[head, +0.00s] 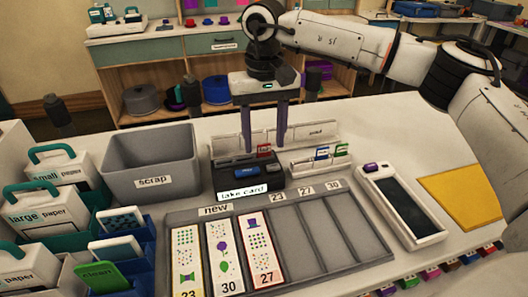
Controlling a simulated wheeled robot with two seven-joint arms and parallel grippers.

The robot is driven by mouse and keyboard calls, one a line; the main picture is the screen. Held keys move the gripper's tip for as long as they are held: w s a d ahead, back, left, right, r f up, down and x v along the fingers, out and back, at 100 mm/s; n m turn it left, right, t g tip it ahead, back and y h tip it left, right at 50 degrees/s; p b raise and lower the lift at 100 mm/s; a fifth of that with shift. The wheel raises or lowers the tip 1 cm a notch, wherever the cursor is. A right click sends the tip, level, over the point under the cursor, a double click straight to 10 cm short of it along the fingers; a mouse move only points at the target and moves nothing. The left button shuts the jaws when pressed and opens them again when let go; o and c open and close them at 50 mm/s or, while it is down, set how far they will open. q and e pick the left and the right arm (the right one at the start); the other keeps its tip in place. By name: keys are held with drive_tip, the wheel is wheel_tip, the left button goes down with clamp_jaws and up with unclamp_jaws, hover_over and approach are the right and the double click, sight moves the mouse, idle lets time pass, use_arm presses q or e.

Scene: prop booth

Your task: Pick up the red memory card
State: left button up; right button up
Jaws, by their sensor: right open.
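The red memory card (264,151) stands in a pale slotted rack (228,148) behind a black device on the table. My right gripper (265,143) points straight down over it. Its two dark fingers are apart, one to each side of the red card as seen here. I cannot tell how far down the fingers reach or whether they touch the rack. Nothing shows held between them. My left gripper is not in view.
The black device (231,187) bears a "take card" label (242,191). A smaller rack (318,164) holds blue and green cards to the right. A grey scrap bin (150,165) stands left, a sectioned tray (330,235) in front, and a dark-screened device (402,205) right.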

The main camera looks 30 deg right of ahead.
drive_tip(key=shift+f, duration=0.75)
drive_tip(key=c, duration=0.8)
drive_tip(key=shift+r, duration=0.1)
wheel_tip(320, 180, up, 10)
